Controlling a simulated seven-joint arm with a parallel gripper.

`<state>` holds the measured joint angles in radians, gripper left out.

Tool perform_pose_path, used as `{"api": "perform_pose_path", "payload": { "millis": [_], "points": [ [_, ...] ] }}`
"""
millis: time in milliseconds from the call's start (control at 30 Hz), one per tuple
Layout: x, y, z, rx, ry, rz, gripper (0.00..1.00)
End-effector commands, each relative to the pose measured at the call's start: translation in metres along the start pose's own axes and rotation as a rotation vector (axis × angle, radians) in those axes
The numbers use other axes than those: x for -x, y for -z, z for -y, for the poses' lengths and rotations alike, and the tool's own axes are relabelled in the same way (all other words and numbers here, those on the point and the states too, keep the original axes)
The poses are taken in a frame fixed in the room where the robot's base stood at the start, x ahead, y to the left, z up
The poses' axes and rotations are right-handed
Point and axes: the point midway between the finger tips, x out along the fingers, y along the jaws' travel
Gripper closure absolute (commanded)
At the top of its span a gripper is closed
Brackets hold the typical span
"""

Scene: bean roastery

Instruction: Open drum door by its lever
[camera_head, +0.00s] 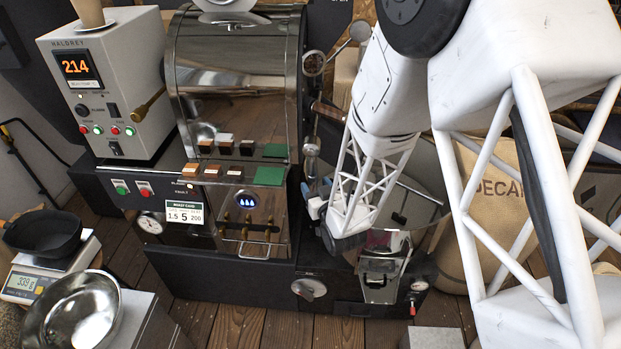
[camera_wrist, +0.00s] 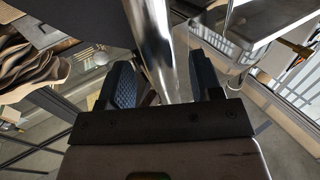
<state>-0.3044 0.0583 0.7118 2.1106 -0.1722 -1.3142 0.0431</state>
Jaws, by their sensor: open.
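The roaster (camera_head: 240,85) is a shiny metal machine with a curved drum housing. A short upright chrome lever (camera_head: 311,151) with a rounded end stands at its right side. My gripper (camera_head: 316,201) is beside the lower part of this lever, with its blue-padded fingers apart. In the wrist view, a thick chrome bar (camera_wrist: 158,40), apparently the lever, runs between the two open fingers of my gripper (camera_wrist: 164,82). I cannot tell if either finger touches it. The drum door faces away from the head camera, so its outline and whether it is open cannot be made out.
A round cooling tray (camera_head: 415,190) lies behind my arm, with a burlap DECAF sack (camera_head: 495,185) to its right. A control box (camera_head: 105,85) reading 214 stands left of the roaster. A metal bowl (camera_head: 70,315) and scale (camera_head: 45,275) are front left.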

Motion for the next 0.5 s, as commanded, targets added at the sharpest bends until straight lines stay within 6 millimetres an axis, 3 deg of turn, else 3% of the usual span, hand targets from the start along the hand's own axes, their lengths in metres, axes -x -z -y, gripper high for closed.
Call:
{"api": "perform_pose_path", "payload": {
  "millis": [300,500],
  "points": [
    [-0.032,0.000,0.000,0.000,0.001,-0.001,0.41],
    [-0.041,0.000,0.001,0.000,0.001,-0.001,0.41]
  ]
}}
